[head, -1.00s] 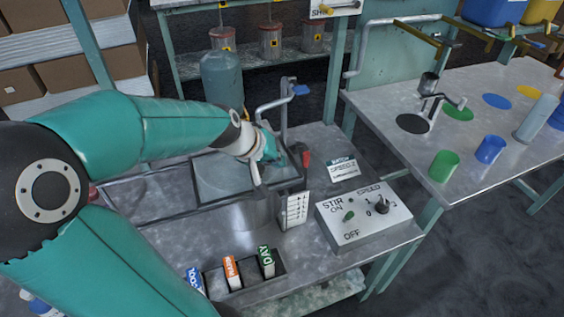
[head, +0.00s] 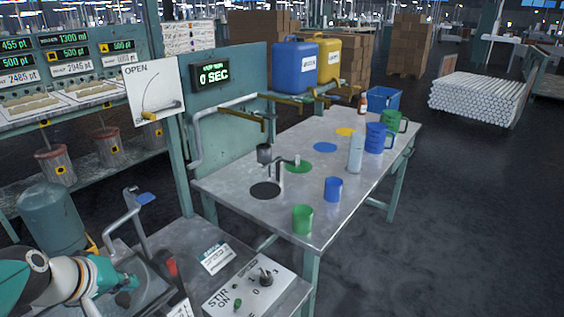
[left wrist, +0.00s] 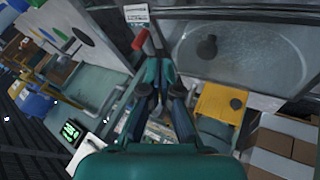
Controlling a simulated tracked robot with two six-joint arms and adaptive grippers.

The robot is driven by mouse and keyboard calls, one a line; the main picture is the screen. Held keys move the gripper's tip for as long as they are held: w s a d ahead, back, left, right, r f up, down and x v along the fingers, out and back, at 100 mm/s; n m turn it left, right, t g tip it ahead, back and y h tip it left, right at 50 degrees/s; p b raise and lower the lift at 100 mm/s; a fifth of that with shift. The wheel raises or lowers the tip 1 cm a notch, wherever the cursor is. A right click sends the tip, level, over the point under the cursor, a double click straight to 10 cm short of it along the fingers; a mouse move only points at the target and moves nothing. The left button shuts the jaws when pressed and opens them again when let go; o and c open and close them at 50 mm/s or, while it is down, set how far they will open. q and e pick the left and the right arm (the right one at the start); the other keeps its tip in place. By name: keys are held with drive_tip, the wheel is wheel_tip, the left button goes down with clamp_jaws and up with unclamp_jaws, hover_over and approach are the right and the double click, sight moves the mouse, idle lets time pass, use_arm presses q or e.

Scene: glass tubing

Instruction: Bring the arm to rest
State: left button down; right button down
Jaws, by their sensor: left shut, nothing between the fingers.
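My left gripper (head: 130,283) is at the lower left of the head view, over the sink (head: 150,294) of the near bench. It is just left of a red handle (head: 171,267). In the left wrist view my left gripper (left wrist: 160,62) has its teal fingers together, with nothing between them. There the red handle (left wrist: 140,40) shows beside the fingertips, and the sink (left wrist: 262,58) with a dark round thing (left wrist: 207,47) in it lies to their right. My right gripper is in neither view.
A bent tap with a blue lever (head: 145,198) rises behind the gripper. A STIR control box (head: 250,288) stands to its right. The second table (head: 232,187) holds a green cup (head: 302,220), a blue cup (head: 332,189) and a pale cylinder (head: 355,153). Dark floor lies open at right.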

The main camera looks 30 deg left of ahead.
use_arm(q)
drive_tip(key=w+d+f+m+g+h+p, duration=0.1)
drive_tip(key=w+d+f+m+g+h, duration=0.1)
drive_tip(key=w+d+f, duration=0.6)
drive_tip(key=w+d+f+m+g+h+p, duration=0.1)
drive_tip(key=d+f+m+h, duration=0.2)
drive_tip(key=f, duration=0.9)
drive_tip(key=s+d+f+m+g, duration=0.1)
drive_tip(key=s+d+f+m, duration=0.1)
drive_tip(key=s+d+f, duration=0.2)
drive_tip(key=s+d+f+m+g+h+p, duration=0.1)
drive_tip(key=s+d+f+m+g, duration=0.1)
drive_tip(key=d+f, duration=0.8)
drive_tip(key=s+d+m, duration=0.1)
drive_tip(key=s+d, duration=0.1)
drive_tip(key=d, duration=0.4)
drive_tip(key=shift+d+f+g+p, duration=0.3)
